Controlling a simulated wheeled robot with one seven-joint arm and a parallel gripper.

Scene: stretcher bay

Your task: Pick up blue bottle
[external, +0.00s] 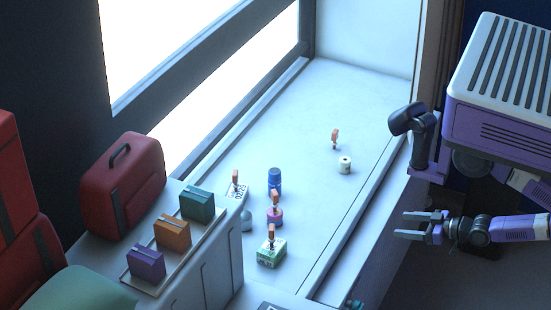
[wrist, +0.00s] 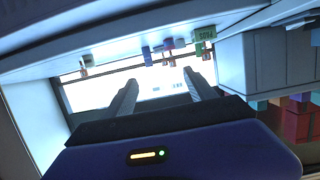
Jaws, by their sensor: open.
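The blue bottle (external: 275,181) stands upright on the pale counter (external: 320,100), in the middle of the external view. In the wrist view, a small blue shape (wrist: 146,53) beyond the fingers looks like it, but it is too small to be sure. My gripper (external: 408,225) is open and empty, off to the right of the counter and well apart from the bottle. Its two fingers also show spread in the wrist view (wrist: 164,90).
A pink container (external: 274,215) stands just in front of the bottle, with a green-and-white box (external: 271,254) nearer. A white roll (external: 344,166) stands farther right. Orange tagged pieces sit by these. Left are a red case (external: 120,190) and teal, orange and purple boxes. The counter's back is clear.

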